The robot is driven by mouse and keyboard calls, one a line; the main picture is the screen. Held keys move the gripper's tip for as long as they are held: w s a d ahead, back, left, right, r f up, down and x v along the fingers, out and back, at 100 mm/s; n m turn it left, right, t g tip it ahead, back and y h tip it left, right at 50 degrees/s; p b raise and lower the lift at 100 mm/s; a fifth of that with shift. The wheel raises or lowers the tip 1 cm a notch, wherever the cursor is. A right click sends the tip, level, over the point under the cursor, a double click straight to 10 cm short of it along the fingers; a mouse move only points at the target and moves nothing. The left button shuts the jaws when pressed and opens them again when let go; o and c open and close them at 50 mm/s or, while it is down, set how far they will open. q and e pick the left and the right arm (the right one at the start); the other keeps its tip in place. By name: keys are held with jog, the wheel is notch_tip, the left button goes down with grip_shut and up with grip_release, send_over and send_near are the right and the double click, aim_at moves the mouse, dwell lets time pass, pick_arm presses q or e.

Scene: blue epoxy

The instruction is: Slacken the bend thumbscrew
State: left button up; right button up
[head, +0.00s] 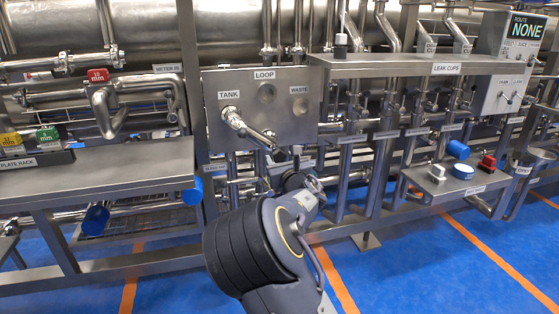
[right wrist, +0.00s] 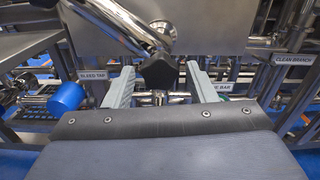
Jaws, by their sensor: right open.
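The bend is a shiny steel pipe (head: 250,131) slanting down to the right from the TANK port of the panel (head: 290,120). The bend also shows in the right wrist view (right wrist: 115,22). Its thumbscrew, a dark lobed knob (right wrist: 160,70), sits at the lower end of the bend. My right gripper (right wrist: 161,88) is open, with one pale finger on each side of the knob. I cannot tell whether the fingers touch it. In the head view my right arm rises to just below the bend's end, and its fingers are largely hidden. My left gripper is not in view.
The panel's LOOP and WASTE ports have no pipe on them. A steel bench (head: 100,172) stands to the left, with a blue cap (head: 95,220) below it. A LEAK CUPS shelf (head: 390,66) juts out at right. Pipes fill the space behind.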

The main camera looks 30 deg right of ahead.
jog(key=v, duration=0.6)
jog(key=shift+b, duration=0.35)
jog(key=p+v, duration=0.2)
jog(key=v, duration=0.5)
jog(key=shift+s, duration=0.4)
